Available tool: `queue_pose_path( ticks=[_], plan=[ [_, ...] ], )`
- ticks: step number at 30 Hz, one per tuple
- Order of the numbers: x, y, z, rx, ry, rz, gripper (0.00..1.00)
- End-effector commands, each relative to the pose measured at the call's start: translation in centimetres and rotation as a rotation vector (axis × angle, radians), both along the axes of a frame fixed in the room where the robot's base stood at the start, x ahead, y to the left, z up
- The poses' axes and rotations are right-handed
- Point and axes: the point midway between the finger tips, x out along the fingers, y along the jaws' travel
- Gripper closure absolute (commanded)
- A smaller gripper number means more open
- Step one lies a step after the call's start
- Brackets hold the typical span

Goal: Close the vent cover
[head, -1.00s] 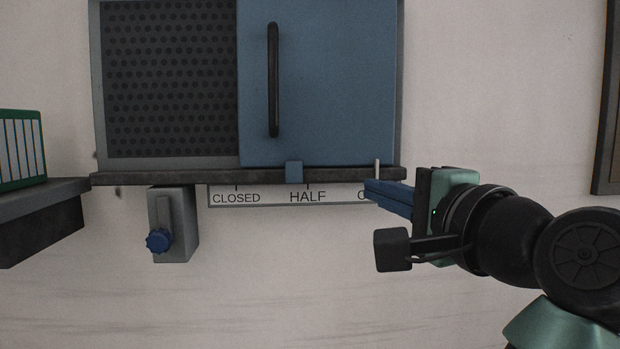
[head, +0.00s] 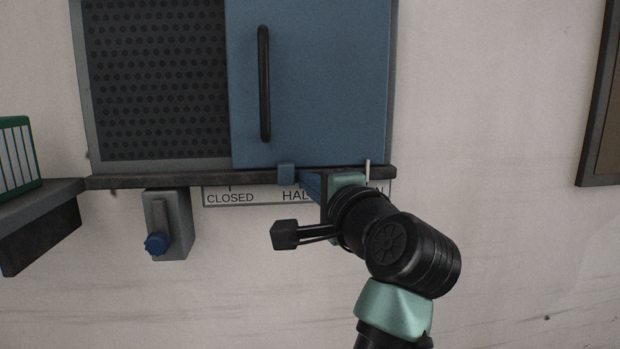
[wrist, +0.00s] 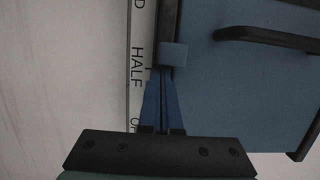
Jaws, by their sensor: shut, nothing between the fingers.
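The vent cover (head: 325,90) is a blue panel with a black upright handle (head: 264,85), over the right part of a perforated grille (head: 155,80). The grille's left part is bare. A small blue tab (head: 286,172) at the cover's lower edge sits slightly left of the HALF mark on the label strip (head: 250,199). My gripper (head: 311,184) is shut and empty, just right of the tab. In the wrist view the blue fingertips (wrist: 163,72) are close to the tab (wrist: 173,54); I cannot tell whether they touch. My gripper hides part of the scale.
A dark rail (head: 150,181) runs below the cover, with a thin pale pin (head: 367,172) near its right end. A grey box with a blue knob (head: 157,243) hangs below left. A shelf (head: 40,205) with a green-edged thing (head: 18,155) is at far left. A dark frame (head: 605,110) is at right.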

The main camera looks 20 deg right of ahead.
Motion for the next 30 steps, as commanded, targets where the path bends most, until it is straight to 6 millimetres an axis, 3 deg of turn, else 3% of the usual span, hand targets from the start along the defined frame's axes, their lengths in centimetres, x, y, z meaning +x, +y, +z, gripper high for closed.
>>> queue_pose_path(
  ticks=[5, 8, 18, 21, 30],
  plan=[
    [0.0, 0.1, 0.0, 0.0, 0.0, 0.001, 1.0],
    [0.4, 1.2, -0.1, -0.002, 0.002, 0.005, 1.0],
    [3.0, 10.3, -0.1, -0.002, 0.003, 0.011, 1.0],
    [3.4, 11.9, -0.1, -0.001, 0.003, 0.008, 1.0],
    [3.7, 13.0, 0.0, -0.001, 0.001, 0.003, 1.0]
  ],
)
